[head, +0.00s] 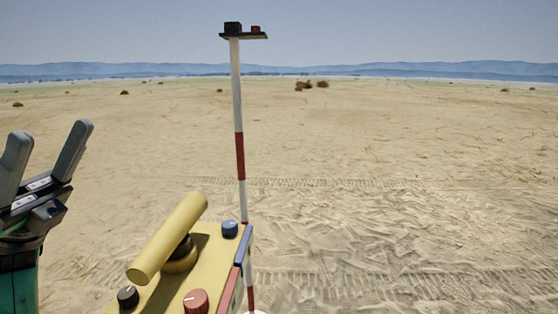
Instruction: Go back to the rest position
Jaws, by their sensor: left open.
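My left gripper (48,150) is at the left edge of the head view. Its two grey fingers point up and stand apart, with nothing between them. Below it a green part of my arm shows. The gripper is to the left of a yellow device and apart from it. My right gripper is not in the view.
The yellow device (211,254) has a thick yellow handle (168,238) and blue, black and red knobs. Behind it stands a red and white striped pole (239,155) with a small dark platform (243,36) on top. Open sand lies to the right, with bushes (311,85) far off.

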